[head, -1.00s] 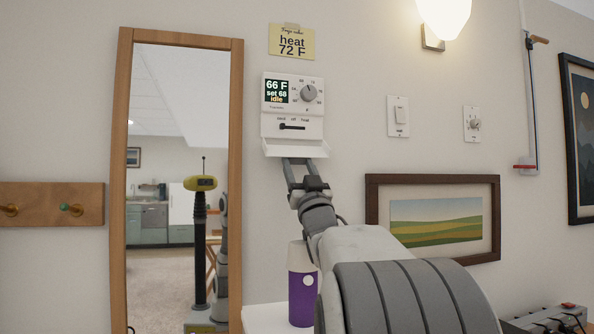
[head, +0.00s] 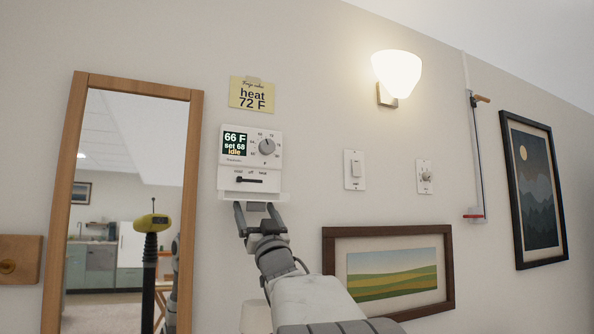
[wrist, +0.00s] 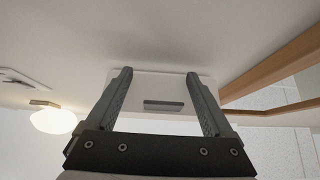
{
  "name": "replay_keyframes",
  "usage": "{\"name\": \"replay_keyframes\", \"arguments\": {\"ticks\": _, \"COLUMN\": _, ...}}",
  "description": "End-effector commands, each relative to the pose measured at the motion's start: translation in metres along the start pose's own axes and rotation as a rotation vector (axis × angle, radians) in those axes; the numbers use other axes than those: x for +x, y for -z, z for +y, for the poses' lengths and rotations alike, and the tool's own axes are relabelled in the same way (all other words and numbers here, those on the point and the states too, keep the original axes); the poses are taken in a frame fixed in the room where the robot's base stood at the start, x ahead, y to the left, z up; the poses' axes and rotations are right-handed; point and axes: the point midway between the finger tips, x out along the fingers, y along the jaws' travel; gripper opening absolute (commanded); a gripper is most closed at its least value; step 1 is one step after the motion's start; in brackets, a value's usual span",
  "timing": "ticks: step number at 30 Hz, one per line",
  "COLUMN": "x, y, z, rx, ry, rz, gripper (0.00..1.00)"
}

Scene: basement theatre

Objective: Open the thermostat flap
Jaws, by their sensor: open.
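The white thermostat (head: 251,160) is on the wall, its screen reading 66 F, set 68, idle. Its cool/off/heat slider is uncovered, with the black knob towards the left. The flap (head: 254,196) is down, jutting out below the slider; it looks thin and nearly edge-on. My gripper (head: 256,207) is just under the flap, pointing up at it, with its fingers spread. In the wrist view a white panel with a grey bar (wrist: 163,106) lies between and behind the open fingers. Nothing is visibly held, and I cannot tell whether the fingers touch the flap.
A yellow note (head: 251,94) above the thermostat says heat 72 F. A wood-framed mirror (head: 192,200) stands to the left. Two switches (head: 354,169) (head: 424,176), a lit lamp (head: 397,74) and a landscape picture (head: 390,274) are to the right.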

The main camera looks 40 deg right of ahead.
Motion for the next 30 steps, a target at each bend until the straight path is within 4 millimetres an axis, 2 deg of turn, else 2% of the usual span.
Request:
{"name": "replay_keyframes", "arguments": {"ticks": 1, "x": 0.005, "y": 0.056, "z": 0.016, "rx": -0.012, "ry": -0.009, "rz": 0.08, "gripper": 0.85}}
{"name": "replay_keyframes", "arguments": {"ticks": 9, "x": -0.004, "y": 0.099, "z": 0.056, "rx": -0.011, "ry": -0.008, "rz": 0.069, "gripper": 0.85}}
{"name": "replay_keyframes", "arguments": {"ticks": 18, "x": -0.011, "y": 0.12, "z": 0.077, "rx": -0.008, "ry": -0.006, "rz": 0.062, "gripper": 0.85}}
{"name": "replay_keyframes", "arguments": {"ticks": 30, "x": -0.011, "y": 0.12, "z": 0.078, "rx": -0.007, "ry": -0.005, "rz": 0.058, "gripper": 0.85}}
